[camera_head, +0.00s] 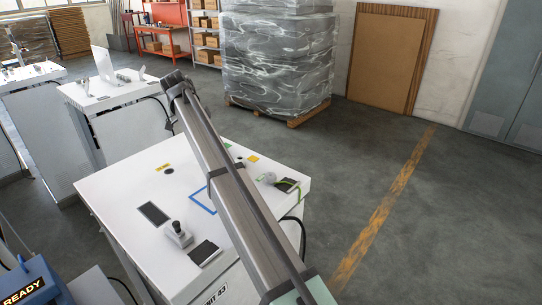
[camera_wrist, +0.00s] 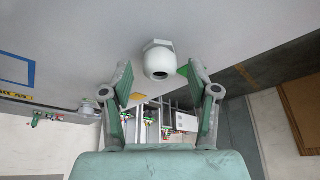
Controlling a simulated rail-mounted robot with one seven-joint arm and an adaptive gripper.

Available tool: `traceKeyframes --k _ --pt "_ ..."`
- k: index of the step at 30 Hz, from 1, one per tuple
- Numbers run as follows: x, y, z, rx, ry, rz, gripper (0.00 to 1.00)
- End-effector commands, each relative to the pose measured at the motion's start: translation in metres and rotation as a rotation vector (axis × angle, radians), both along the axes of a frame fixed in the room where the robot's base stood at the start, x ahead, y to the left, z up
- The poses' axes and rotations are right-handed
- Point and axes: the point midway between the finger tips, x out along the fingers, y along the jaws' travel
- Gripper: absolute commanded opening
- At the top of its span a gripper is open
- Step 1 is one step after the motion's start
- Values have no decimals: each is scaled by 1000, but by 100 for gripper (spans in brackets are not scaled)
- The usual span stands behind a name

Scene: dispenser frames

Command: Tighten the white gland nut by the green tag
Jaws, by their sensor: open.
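The white gland nut (camera_wrist: 158,65) shows in the wrist view, a hexagonal collar with a rounded body and a dark round opening facing me. A green tag (camera_wrist: 183,71) lies just right of it, partly covered by my right finger. My gripper (camera_wrist: 160,72) is open, with one finger on each side of the nut and a visible gap to each. In the head view a small green patch (camera_head: 228,146) shows beside my arm on the white bench top (camera_head: 120,182).
A wrapped pallet (camera_head: 277,65) stands behind. Floor to the right is clear.

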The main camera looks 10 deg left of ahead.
Motion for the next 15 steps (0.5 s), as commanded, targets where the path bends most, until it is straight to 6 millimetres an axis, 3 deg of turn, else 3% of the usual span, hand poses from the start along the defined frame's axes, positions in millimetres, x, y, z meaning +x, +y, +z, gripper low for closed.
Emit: traceKeyframes --k 8,15 --pt "0 0 -7 1 -3 105 60" --pt "-3 -1 -7 2 -3 301 60"
